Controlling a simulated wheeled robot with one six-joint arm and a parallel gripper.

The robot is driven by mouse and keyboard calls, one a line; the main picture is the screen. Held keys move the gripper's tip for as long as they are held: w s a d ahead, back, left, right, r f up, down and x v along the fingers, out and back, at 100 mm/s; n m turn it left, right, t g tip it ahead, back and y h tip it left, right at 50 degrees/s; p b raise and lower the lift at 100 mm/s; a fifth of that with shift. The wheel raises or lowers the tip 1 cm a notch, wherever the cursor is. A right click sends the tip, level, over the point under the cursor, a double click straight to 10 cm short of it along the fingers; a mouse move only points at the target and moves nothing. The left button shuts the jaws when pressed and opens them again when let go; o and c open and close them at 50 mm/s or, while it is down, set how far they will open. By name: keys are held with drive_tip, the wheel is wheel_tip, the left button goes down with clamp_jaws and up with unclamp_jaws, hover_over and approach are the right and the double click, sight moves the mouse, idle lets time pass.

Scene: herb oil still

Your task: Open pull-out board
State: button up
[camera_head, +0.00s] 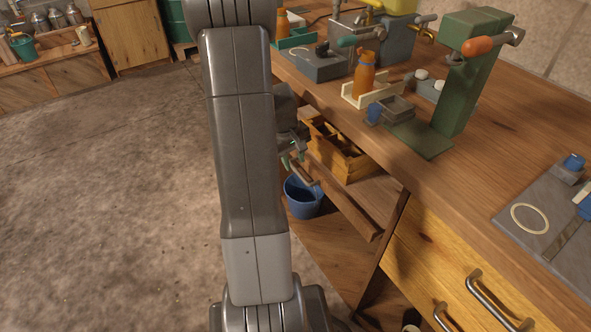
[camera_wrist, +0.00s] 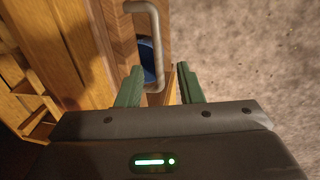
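The pull-out board shows its long wooden front edge (camera_head: 345,207) under the worktop in the head view. Its grey bar handle (camera_head: 303,174) is at the board's left part. The handle also shows in the wrist view (camera_wrist: 154,38), running down towards the gap between my fingertips. My gripper (camera_head: 292,159) is close to the handle, partly hidden behind my arm. In the wrist view my gripper (camera_wrist: 161,84) has its two green fingers apart, with the handle's near end between them in the picture. I cannot tell whether they touch it. How far out the board is cannot be told.
A wooden crate (camera_head: 325,137) stands behind the board under the worktop (camera_head: 430,160). A blue bucket (camera_head: 303,198) is below. A drawer with metal handles (camera_head: 440,262) is at right. A green press (camera_head: 462,85) stands on the worktop. The floor at left is clear.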

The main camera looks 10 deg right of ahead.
sight(297, 171)
drive_tip(key=f, duration=0.2)
drive_tip(key=w+f, duration=0.1)
drive_tip(key=shift+d, duration=0.25)
drive_tip(key=shift+d+f+b, duration=0.15)
drive_tip(key=shift+f+b, duration=0.2)
drive_tip(key=shift+f, duration=0.3)
drive_tip(key=shift+c, duration=0.2)
clamp_jaws()
